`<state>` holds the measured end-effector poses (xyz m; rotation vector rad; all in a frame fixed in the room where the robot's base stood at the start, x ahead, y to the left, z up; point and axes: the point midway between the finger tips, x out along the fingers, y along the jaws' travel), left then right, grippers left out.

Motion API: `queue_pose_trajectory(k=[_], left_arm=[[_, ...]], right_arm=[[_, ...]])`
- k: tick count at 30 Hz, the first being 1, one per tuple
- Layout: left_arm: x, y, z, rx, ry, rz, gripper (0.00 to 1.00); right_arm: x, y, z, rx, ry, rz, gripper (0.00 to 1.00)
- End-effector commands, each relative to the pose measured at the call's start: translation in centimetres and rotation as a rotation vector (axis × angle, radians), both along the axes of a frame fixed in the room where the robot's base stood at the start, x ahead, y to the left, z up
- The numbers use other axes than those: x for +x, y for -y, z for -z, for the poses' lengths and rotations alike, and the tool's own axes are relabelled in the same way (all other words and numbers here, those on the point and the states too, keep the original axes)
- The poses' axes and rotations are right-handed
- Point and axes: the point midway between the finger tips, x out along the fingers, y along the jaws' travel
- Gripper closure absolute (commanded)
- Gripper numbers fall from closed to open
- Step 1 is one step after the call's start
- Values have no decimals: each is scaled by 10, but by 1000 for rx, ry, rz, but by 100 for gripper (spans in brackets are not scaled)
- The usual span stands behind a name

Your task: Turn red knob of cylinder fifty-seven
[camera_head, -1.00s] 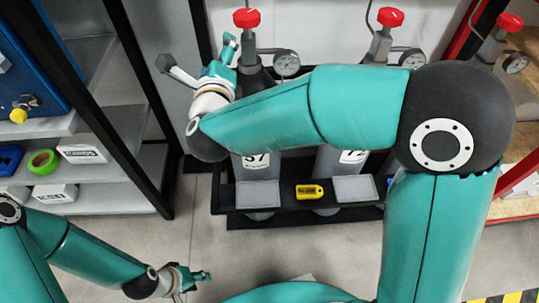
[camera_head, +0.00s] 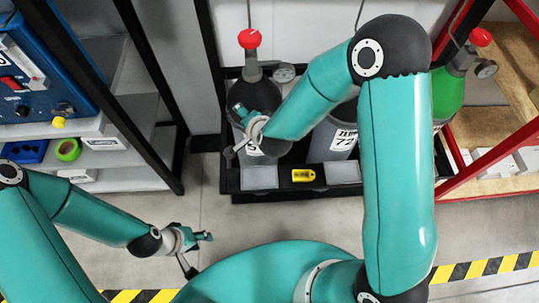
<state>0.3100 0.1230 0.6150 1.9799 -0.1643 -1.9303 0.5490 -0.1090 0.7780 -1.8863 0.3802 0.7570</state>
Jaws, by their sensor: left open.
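The red knob (camera_head: 249,38) tops the left dark grey cylinder (camera_head: 254,92) in the rack. That cylinder showed the number 57 earlier; its label is now mostly hidden by my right wrist. My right gripper (camera_head: 238,130) is in front of this cylinder, well below the knob in the picture and apart from it. Its jaw opening is too small to make out. My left gripper (camera_head: 200,240) is low at the left, over the floor, open and empty, far from the cylinders.
A second grey cylinder (camera_head: 335,137) labelled 72 stands beside it; my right arm hides its top. A green cylinder (camera_head: 447,95) with a red knob (camera_head: 480,37) stands at the right. A yellow item (camera_head: 303,175) sits on the black rack (camera_head: 280,192). Shelves (camera_head: 110,150) stand at the left.

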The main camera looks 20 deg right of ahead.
Motion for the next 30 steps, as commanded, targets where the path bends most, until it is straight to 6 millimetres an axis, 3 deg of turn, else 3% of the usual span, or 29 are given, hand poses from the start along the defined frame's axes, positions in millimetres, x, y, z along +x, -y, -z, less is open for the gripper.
queue_pose_trajectory(k=[1,3,18,24,30], left_arm=[[0,0,-16,0,0,0,58],[0,0,-27,0,0,0,58],[0,0,-84,0,0,0,58],[0,0,-93,0,0,0,58],[0,0,-95,0,0,0,58]], right_arm=[[-9,3,-2,-25,-37,-36,16],[-22,6,5,-61,-85,-96,16],[-112,14,28,-189,-335,-469,16],[-133,15,31,-201,-378,-548,16],[-139,15,33,-203,-389,-572,16]])
